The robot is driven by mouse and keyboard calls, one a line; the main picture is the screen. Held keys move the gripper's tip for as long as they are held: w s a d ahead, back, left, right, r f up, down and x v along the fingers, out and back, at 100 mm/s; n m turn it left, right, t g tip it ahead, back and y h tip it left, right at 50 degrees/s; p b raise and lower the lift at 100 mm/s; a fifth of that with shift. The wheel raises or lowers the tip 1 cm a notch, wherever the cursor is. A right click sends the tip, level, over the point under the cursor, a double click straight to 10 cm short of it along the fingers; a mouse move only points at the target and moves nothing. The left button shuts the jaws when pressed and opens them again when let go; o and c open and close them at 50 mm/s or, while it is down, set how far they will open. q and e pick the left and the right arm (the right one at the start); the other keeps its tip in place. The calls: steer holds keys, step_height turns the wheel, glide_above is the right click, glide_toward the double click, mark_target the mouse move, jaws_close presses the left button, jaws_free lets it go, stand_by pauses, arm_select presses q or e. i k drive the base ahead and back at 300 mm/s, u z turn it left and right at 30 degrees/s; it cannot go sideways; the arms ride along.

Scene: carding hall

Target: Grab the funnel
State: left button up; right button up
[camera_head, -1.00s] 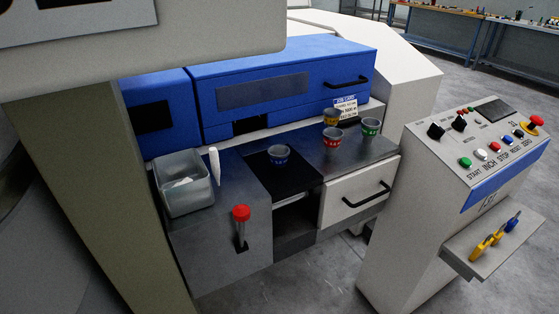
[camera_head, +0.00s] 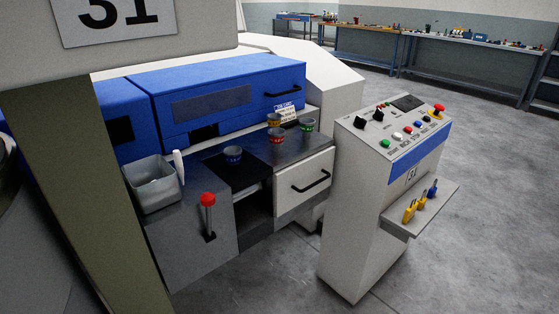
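Several small grey cup-shaped pieces with coloured bands, which look like funnels, stand on the machine's dark ledge. The blue-banded one (camera_head: 233,155) stands alone on a black plate at the left. The red-banded one (camera_head: 277,136), the yellow-banded one (camera_head: 274,120) and the green-banded one (camera_head: 307,125) stand grouped to its right, near a small label card (camera_head: 286,112). Which one the task means, I cannot tell. Neither of my grippers is in view.
A grey bin (camera_head: 153,186) and a red-knobbed lever (camera_head: 208,208) are left of the cups. A drawer (camera_head: 303,183) is below them.

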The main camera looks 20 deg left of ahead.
mark_target(233, 160)
steer(key=z, duration=1.2)
steer(key=i, duration=0.95)
steer(key=u, duration=3)
